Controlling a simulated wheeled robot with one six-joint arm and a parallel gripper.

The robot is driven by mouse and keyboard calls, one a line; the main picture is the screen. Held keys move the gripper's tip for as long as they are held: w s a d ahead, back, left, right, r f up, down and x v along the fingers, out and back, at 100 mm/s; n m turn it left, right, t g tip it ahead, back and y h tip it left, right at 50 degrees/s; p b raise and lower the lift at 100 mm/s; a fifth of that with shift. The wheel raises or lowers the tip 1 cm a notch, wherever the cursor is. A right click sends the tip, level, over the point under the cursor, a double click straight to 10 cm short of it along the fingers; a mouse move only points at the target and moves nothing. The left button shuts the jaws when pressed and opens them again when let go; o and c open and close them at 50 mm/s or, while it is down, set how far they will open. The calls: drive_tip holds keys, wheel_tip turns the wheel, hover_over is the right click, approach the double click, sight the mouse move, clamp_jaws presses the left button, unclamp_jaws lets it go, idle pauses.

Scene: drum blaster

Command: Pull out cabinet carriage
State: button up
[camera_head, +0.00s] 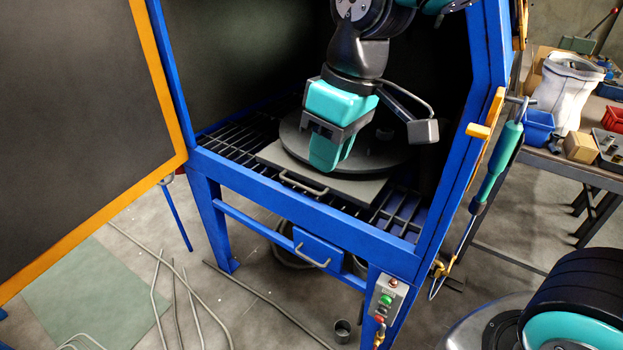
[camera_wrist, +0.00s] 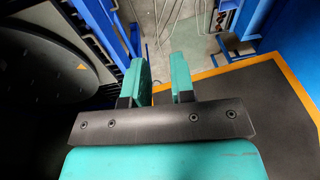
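The cabinet carriage is a grey plate (camera_head: 350,188) with a dark round turntable (camera_head: 378,157) on top, resting inside the blue cabinet (camera_head: 290,218). A grey bar handle (camera_head: 303,183) is on the plate's front edge. My gripper (camera_head: 324,158) hangs over the front left part of the turntable, behind the handle in the head view, and hides part of the disc. The turntable's edge also shows at the left of the wrist view (camera_wrist: 42,62). In the wrist view my gripper (camera_wrist: 160,78) has its two teal fingers apart with nothing between them. The handle is not clearly visible there.
The cabinet door (camera_head: 75,110), dark with an orange frame, stands open at the left. A slatted grating (camera_head: 232,143) surrounds the carriage. The cabinet's front rail and right post (camera_head: 455,150) are close to my arm. Thin rods (camera_head: 175,290) lie on the floor in front.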

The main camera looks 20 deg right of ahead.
drive_tip(key=w+f+h+b, duration=0.2)
drive_tip(key=w+f, duration=0.2)
drive_tip(key=w, duration=0.9)
drive_tip(key=h+b, duration=0.1)
drive_tip(key=h, duration=0.1)
approach(301, 185)
drive_tip(key=f, duration=0.2)
drive_tip(key=d+f, duration=0.1)
drive_tip(key=f, duration=0.5)
drive_tip(key=shift+w+d+f, duration=0.2)
drive_tip(key=shift+w, duration=0.05)
drive_tip(key=shift+c, duration=0.2)
clamp_jaws()
